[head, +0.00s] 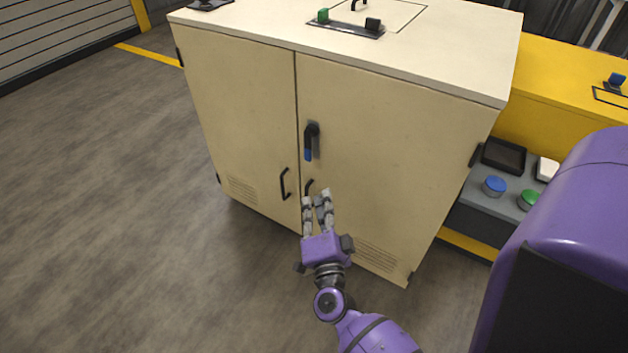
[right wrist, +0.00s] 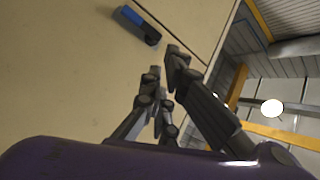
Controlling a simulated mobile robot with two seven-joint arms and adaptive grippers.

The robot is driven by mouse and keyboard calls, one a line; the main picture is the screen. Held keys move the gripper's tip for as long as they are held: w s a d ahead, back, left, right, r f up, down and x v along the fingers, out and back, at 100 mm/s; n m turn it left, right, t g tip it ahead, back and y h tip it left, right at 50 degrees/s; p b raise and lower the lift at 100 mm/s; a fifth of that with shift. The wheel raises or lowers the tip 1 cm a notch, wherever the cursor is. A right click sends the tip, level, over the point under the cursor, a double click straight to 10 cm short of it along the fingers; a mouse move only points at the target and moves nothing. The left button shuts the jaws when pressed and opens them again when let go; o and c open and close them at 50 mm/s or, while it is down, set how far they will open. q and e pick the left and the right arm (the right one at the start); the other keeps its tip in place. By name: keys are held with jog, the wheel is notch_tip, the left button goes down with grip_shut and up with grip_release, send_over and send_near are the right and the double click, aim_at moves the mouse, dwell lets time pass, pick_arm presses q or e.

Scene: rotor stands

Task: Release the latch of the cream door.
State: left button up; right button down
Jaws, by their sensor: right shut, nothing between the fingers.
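The cream door (head: 385,160) is the right one of two doors on a cream cabinet, and it sits flush in the front. Its latch (head: 310,141) is a black lever with a blue lower end, hanging downward near the seam between the doors. In the right wrist view the latch (right wrist: 136,25) shows just ahead of the fingertips, towards the upper left. My right gripper (head: 317,195) is shut and empty, below the latch and in front of the door's black pull handle, which it partly hides. The right gripper (right wrist: 164,60) looks apart from the latch. My left gripper is out of view.
The left door has its own pull handle (head: 286,184). A green and a black block (head: 373,25) stand on a plate on the cabinet top. At right are a yellow bench (head: 560,85) and a grey shelf with coloured round items. The floor in front is clear.

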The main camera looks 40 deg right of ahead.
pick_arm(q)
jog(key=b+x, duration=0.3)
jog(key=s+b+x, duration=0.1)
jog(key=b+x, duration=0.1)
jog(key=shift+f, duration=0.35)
pick_arm(e)
jog(key=w+d+f+m+g+h, duration=0.5)
jog(key=m+g, duration=0.1)
jog(key=m, duration=0.4)
jog(key=shift+w+d+m, duration=0.15)
jog(key=shift+d+m, duration=0.15)
jog(key=shift+d, duration=0.1)
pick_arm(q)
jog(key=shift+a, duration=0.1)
pick_arm(e)
jog(key=b+x, duration=0.2)
jog(key=x, duration=0.8)
jog(key=shift+f, duration=0.1)
jog(key=w, duration=0.1)
jog(key=w+a+b, duration=0.1)
jog(key=w, duration=0.1)
jog(key=shift+a, duration=0.15)
jog(key=shift+w+a, duration=0.15)
jog(key=shift+w, duration=0.2)
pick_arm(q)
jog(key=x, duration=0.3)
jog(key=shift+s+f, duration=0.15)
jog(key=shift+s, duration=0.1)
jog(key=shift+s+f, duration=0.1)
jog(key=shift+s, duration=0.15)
